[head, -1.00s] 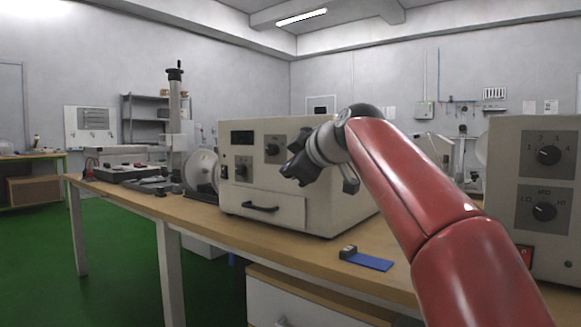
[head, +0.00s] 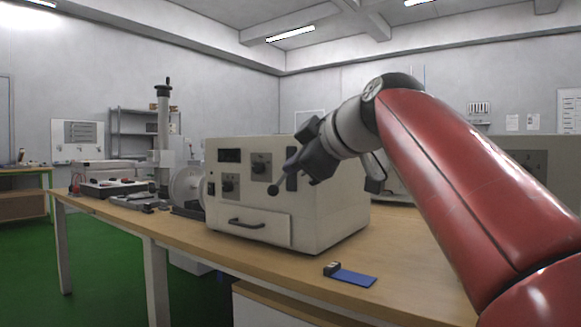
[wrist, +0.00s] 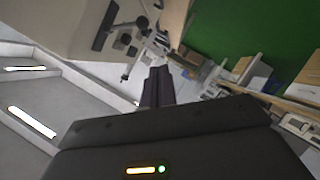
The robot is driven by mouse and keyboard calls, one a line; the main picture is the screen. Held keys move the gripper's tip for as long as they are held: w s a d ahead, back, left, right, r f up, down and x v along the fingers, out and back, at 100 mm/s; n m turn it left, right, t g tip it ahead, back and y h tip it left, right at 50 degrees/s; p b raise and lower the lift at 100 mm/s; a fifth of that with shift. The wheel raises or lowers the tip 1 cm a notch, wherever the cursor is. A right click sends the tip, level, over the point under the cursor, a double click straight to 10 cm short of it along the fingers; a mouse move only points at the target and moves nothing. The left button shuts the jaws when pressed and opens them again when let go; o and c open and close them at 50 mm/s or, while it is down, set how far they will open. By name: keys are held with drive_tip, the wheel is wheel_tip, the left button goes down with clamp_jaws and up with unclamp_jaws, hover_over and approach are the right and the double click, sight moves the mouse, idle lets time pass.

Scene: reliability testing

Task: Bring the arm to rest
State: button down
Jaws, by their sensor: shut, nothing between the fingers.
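My red arm reaches in from the lower right of the head view, with my gripper (head: 283,187) in front of the beige box-shaped instrument (head: 330,215). In the head view the gripper covers part of the instrument's front face; I cannot tell the gap between them. In the wrist view my gripper (wrist: 157,88) shows its two dark fingers together, with nothing between them. The wrist view is tilted, and the room appears turned in it.
The wooden workbench (head: 400,270) carries the instrument. A blue flat piece with a small dark block (head: 352,277) lies near its front edge. A vertical column stand (head: 163,125) and a low device (head: 110,187) stand at left. Another beige unit (head: 535,160) is behind my arm.

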idle(0.3)
drive_tip(key=s+d+f+m+g+h+p, duration=0.2)
drive_tip(key=s+d+f+m+p, duration=0.1)
drive_tip(key=s+f, duration=0.5)
drive_tip(key=s+d+f+m+g+h+p, duration=0.2)
drive_tip(key=s+f+m, duration=0.5)
drive_tip(key=f, duration=0.6)
drive_tip(key=s+d+f+m+g+h+p, duration=0.2)
drive_tip(key=s+d+f+m+p, duration=0.3)
drive_tip(key=s+f, duration=0.4)
drive_tip(key=shift+d+f+h+p, duration=0.55)
drive_tip(key=shift+d+f+h, duration=0.25)
drive_tip(key=shift+d, duration=0.25)
